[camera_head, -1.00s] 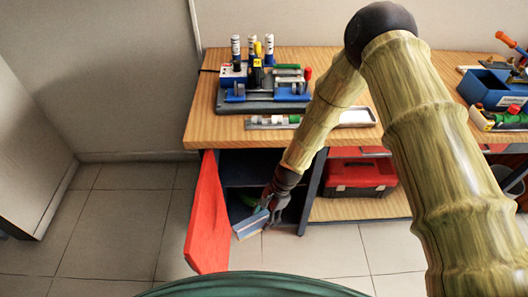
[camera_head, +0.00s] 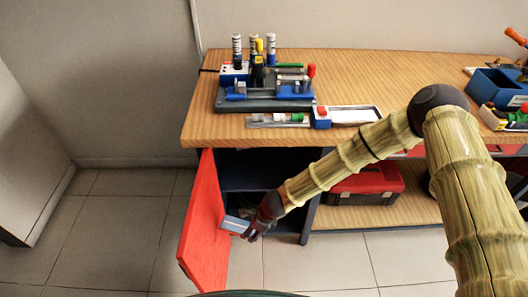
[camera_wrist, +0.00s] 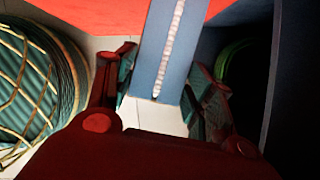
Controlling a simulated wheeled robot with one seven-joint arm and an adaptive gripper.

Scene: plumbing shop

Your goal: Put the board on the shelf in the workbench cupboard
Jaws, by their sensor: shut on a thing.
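The board (camera_head: 235,223) is a small flat blue-grey piece. My gripper (camera_head: 250,228) is shut on it and holds it in front of the cupboard opening, close to the red door. In the wrist view the board (camera_wrist: 168,45) runs up from between the two fingers (camera_wrist: 158,95), with a pale strip along it. The workbench cupboard (camera_head: 262,170) is dark inside, and its red door (camera_head: 203,228) stands open to the left. A shelf (camera_head: 250,190) shows dimly inside. My gripper and arm hide the lower right of the opening.
The wooden bench top (camera_head: 350,75) carries a blue-grey fixture (camera_head: 265,95) and a narrow tray (camera_head: 355,115). A red toolbox (camera_head: 368,186) stands on the open lower shelf right of the cupboard. In the wrist view a green round thing (camera_wrist: 232,55) shows in the cupboard.

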